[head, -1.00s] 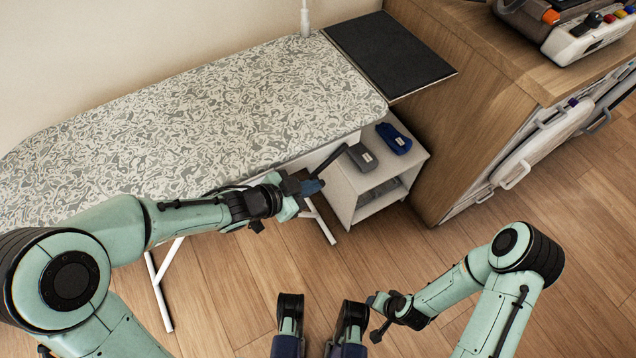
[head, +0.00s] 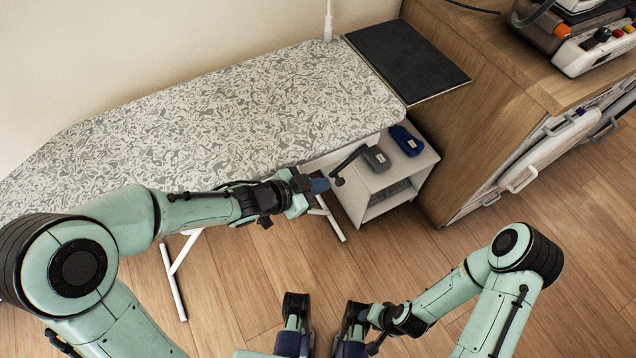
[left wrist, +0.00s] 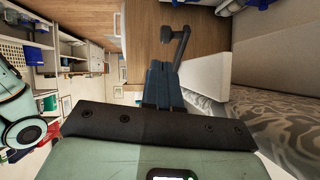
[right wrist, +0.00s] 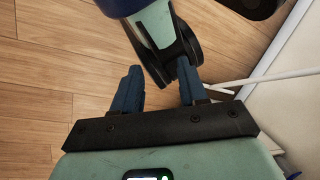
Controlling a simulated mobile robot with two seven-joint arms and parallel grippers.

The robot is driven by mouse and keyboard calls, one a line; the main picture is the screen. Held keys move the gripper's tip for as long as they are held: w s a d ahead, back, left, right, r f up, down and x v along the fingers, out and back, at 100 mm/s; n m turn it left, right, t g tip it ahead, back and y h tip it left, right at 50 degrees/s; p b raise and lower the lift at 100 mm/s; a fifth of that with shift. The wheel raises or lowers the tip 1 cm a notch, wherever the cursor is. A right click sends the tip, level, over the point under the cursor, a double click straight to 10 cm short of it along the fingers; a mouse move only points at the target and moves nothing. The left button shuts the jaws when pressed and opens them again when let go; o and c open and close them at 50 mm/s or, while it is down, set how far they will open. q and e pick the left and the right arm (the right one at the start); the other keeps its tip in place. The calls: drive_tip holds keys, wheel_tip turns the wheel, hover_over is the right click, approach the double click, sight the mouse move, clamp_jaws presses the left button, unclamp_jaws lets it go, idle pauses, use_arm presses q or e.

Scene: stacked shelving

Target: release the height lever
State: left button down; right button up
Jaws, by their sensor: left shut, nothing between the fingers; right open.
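The height lever (head: 350,162) is a dark slanted handle with a round end, under the right end of the patterned ironing board (head: 250,105). The lever also shows in the left wrist view (left wrist: 179,48), ahead of the fingertips. My left gripper (head: 327,185) is shut and empty, its blue fingers just left of the lever's lower end in the head view. In the left wrist view its fingers (left wrist: 160,68) are together, and the lever lies outside them; contact cannot be told. My right gripper (right wrist: 160,80) is open and empty, low over the floor.
A small white shelf unit (head: 385,185) stands under the board, with a grey item (head: 377,158) and a blue item (head: 407,141) on top. A wooden cabinet (head: 470,130) stands at right. White board legs (head: 178,270) reach the floor.

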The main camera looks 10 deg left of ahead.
use_arm(q)
drive_tip(key=f+p+v, duration=0.1)
drive_tip(key=p+v, duration=0.1)
drive_tip(key=v, duration=0.6)
drive_tip(key=shift+s+a+f+p, duration=0.3)
drive_tip(key=shift+s+a+f, duration=0.05)
drive_tip(key=shift+a, duration=0.05)
use_arm(e)
drive_tip(key=s+r, duration=0.2)
drive_tip(key=r, duration=0.1)
drive_tip(key=shift+s+a+g, duration=0.1)
drive_tip(key=shift+a+g, duration=0.05)
drive_tip(key=shift+g, duration=0.25)
